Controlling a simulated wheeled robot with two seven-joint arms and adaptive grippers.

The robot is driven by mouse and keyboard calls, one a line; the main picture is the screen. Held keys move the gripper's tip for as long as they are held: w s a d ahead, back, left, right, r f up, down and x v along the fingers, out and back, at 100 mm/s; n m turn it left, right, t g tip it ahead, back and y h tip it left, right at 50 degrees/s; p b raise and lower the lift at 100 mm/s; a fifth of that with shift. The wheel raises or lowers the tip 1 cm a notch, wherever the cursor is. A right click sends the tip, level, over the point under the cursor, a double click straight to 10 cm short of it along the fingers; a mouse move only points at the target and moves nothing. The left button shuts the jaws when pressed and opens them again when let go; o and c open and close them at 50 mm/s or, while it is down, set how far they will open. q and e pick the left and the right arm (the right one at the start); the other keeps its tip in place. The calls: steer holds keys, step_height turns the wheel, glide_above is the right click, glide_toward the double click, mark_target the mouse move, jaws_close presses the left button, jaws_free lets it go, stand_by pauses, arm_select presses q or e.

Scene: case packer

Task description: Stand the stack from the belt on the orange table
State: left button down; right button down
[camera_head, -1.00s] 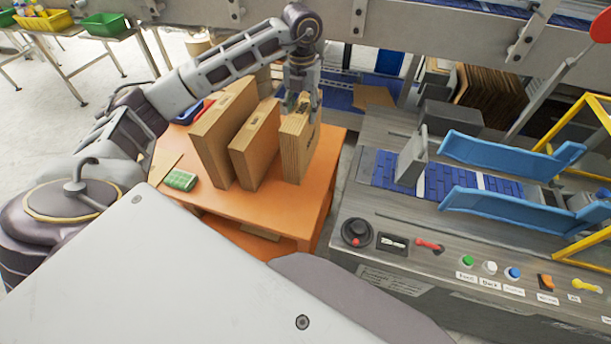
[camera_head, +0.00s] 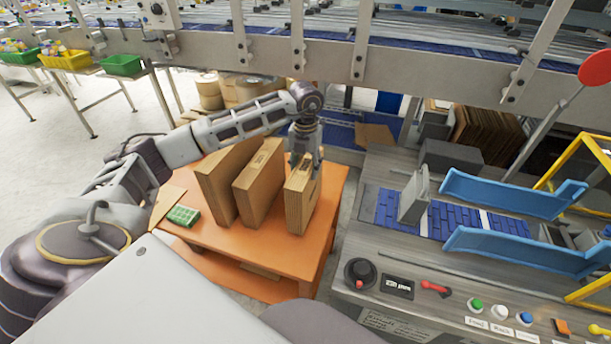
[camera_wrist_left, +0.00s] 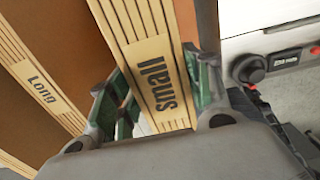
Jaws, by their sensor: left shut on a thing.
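The stack (camera_head: 301,200), flat tan cardboard pieces banded on edge, stands upright at the right side of the orange table (camera_head: 262,239). In the left wrist view the stack (camera_wrist_left: 147,60) carries the label "small". My left gripper (camera_head: 304,162) is shut on its upper end, one finger on each side (camera_wrist_left: 150,95). Whether its bottom edge bears fully on the table is hard to tell. My right gripper is not in view.
A green item (camera_head: 183,216) lies at the table's left. Right of the table, across a gap, is the machine with blue belt (camera_head: 455,222), blue guides (camera_head: 515,250), a grey upright plate (camera_head: 414,196) and a button panel. A conveyor frame (camera_head: 330,50) runs behind.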

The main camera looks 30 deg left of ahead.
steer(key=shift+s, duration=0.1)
arm_select(q)
steer(key=shift+f, duration=1.85)
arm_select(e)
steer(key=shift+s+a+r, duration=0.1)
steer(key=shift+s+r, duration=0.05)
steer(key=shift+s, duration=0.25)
arm_select(q)
steer(key=shift+f, duration=0.1)
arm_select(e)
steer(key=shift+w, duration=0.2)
arm_select(q)
steer(key=c, duration=0.6)
jaws_free()
steer(key=shift+c, duration=0.2)
